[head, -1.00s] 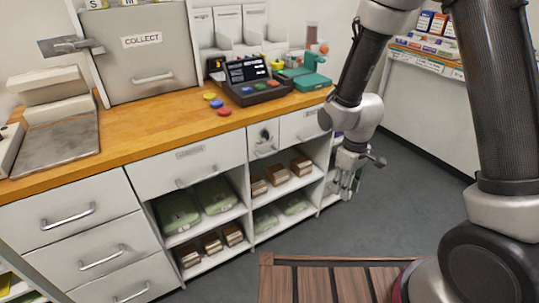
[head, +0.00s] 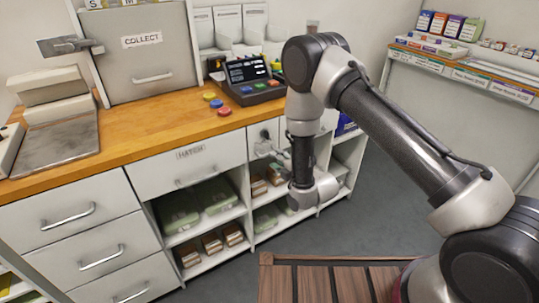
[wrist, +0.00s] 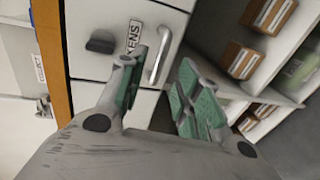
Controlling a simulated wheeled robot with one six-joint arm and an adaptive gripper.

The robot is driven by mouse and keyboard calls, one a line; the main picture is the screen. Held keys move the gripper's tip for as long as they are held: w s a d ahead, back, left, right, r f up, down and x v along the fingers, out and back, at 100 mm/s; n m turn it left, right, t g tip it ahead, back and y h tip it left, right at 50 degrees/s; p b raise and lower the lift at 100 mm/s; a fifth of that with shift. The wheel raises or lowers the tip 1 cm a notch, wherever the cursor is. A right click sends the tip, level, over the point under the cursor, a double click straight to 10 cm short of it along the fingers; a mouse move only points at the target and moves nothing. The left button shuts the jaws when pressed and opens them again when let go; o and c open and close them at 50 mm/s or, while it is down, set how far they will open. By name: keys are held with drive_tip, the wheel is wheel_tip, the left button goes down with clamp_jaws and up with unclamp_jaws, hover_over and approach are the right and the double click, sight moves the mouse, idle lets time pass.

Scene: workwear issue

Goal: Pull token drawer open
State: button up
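The token drawer (wrist: 108,68) is a small white front under the wooden counter, with a label ending in "KENS", a dark knob (wrist: 100,42) and a silver bar handle (wrist: 159,56). In the head view the drawer (head: 256,133) is partly hidden by my arm. It looks shut. My gripper (wrist: 160,88) is open in the wrist view, its green-padded fingers apart. The handle shows in the gap between the fingertips, apparently just beyond them; I cannot tell whether they touch it. In the head view my gripper (head: 272,152) is small and partly hidden in front of the drawer.
Open shelves below the drawer hold brown boxes (wrist: 267,14) and green bundles (head: 220,194). The hatch drawer (head: 188,163) is to the left. Coloured tokens (head: 216,103) and a terminal (head: 249,81) stand on the counter (head: 150,125).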

drive_tip(key=x, duration=0.6)
drive_tip(key=shift+w+a+f, duration=0.1)
drive_tip(key=shift+w, duration=0.1)
clamp_jaws()
